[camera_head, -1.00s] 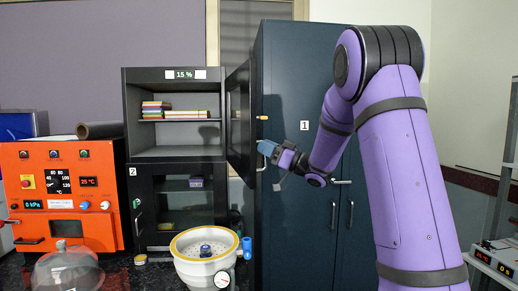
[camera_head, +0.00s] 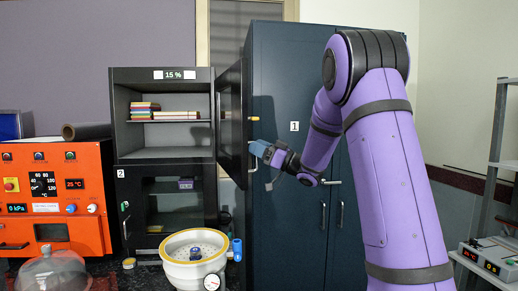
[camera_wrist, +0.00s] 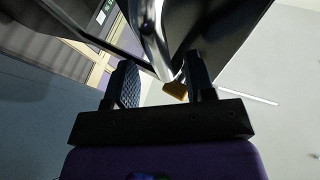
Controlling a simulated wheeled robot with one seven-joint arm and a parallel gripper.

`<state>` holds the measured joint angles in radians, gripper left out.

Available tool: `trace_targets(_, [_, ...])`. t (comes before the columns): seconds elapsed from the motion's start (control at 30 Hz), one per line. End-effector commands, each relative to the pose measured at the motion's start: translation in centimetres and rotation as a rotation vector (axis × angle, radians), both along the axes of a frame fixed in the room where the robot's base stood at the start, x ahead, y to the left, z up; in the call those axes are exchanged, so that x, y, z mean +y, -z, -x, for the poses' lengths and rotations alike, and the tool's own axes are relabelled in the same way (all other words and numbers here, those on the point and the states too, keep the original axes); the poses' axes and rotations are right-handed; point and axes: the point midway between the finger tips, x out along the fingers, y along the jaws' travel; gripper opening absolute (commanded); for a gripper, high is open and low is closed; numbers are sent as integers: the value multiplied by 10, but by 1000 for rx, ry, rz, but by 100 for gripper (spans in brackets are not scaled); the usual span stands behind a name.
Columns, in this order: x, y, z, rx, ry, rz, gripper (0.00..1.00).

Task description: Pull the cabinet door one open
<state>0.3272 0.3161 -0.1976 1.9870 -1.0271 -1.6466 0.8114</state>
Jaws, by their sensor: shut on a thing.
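The black door (camera_head: 231,122) of the upper cabinet (camera_head: 113,120) stands well open, swung out on its right side. My gripper (camera_head: 260,150) is at the door's free edge. In the wrist view my gripper (camera_wrist: 160,85) has its two dark fingers on either side of a curved silver handle (camera_wrist: 150,40), and is shut on it. A small yellow piece (camera_wrist: 176,91) shows beside the right finger; a yellow knob (camera_head: 254,118) also shows at the door's edge in the head view.
A tall dark blue cabinet (camera_head: 280,80) labelled 1 stands behind my gripper. The lower cabinet (camera_head: 150,205) labelled 2, an orange oven (camera_head: 90,180), a white bowl-shaped vessel (camera_head: 180,275) and a glass dome (camera_head: 55,270) are at left. A metal rack (camera_head: 498,150) stands far right.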

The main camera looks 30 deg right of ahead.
Motion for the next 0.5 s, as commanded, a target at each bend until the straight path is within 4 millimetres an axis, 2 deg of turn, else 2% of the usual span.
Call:
trace_targets(0.27, [-7,3,5,0,4,0,39])
trace_targets(0.5, [-33,19,34,2,6,-2,39])
